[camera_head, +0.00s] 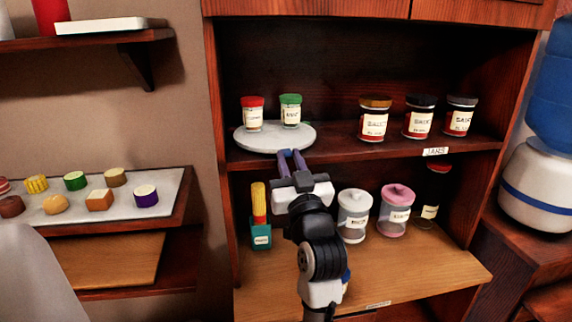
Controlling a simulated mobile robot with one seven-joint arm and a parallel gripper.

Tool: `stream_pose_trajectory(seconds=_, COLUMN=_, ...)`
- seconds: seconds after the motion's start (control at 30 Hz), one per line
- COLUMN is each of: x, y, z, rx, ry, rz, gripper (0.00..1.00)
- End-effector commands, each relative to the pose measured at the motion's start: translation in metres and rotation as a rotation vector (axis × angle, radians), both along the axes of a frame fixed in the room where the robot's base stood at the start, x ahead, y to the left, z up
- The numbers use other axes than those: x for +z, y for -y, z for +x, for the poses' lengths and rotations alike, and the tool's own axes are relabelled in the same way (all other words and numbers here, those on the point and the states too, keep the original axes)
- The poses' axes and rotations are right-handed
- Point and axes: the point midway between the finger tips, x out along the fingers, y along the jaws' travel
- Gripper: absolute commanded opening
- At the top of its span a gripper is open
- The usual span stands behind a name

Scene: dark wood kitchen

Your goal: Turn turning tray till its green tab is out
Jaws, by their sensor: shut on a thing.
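The turning tray (262,141) is a round, pale grey disc on the left of the cabinet's upper shelf. A red-lidded jar (252,117) and a green-lidded jar (291,113) stand upright on it. My gripper (292,155) reaches up from below, its two purple fingers at the tray's front right rim. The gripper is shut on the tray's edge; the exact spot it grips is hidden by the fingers. I cannot make out a green tab on the visible rim.
Below are a white-lidded jar (354,215), a pink-lidded jar (395,210) and a teal holder with a yellow-topped item (261,237). A cabinet wall (222,150) borders the left.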

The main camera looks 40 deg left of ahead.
Motion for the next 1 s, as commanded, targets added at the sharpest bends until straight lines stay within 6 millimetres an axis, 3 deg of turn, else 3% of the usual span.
stream_pose_trajectory(seconds=0.5, x=0.0018, y=0.0058, z=0.0064, rx=0.056, ry=0.005, rz=0.002, gripper=0.0)
stream_pose_trajectory(seconds=0.53, x=0.0018, y=0.0057, z=0.0064, rx=0.056, ry=0.005, rz=0.002, gripper=0.21)
stream_pose_trajectory(seconds=0.7, x=0.0014, y=0.0057, z=0.0062, rx=0.056, ry=0.004, rz=0.001, gripper=0.42)
stream_pose_trajectory(seconds=1.0, x=0.0008, y=0.0057, z=0.0061, rx=0.057, ry=0.003, rz=0.001, gripper=0.42)
